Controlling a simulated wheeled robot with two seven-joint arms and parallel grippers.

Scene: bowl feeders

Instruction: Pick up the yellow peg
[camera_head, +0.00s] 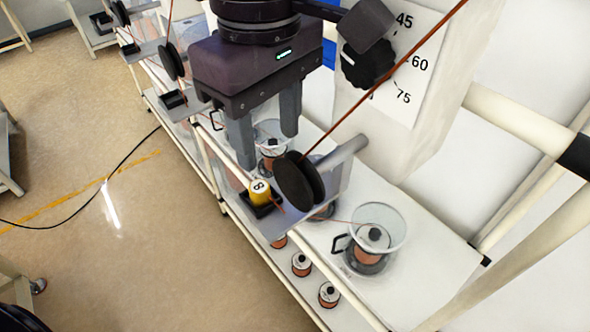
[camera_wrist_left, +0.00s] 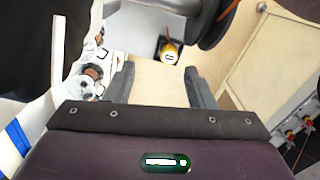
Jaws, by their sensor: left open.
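The yellow peg (camera_head: 260,191) stands in a small black holder (camera_head: 262,206) on a grey bracket at the front of the bench. Its white top bears a dark number 8. In the left wrist view the peg (camera_wrist_left: 169,54) shows ahead of the fingers, near the middle top. My left gripper (camera_head: 266,150) is open and empty, fingers pointing down, above and behind the peg in the head view. In the wrist view its two fingers (camera_wrist_left: 160,85) stand apart and do not touch the peg. My right gripper is not in view.
A black pulley wheel (camera_head: 299,179) stands close to the right of the peg, with a reddish cord running up past it. A clear bowl feeder (camera_head: 377,232) stands on the white bench at right. Open floor (camera_head: 90,180) lies at left.

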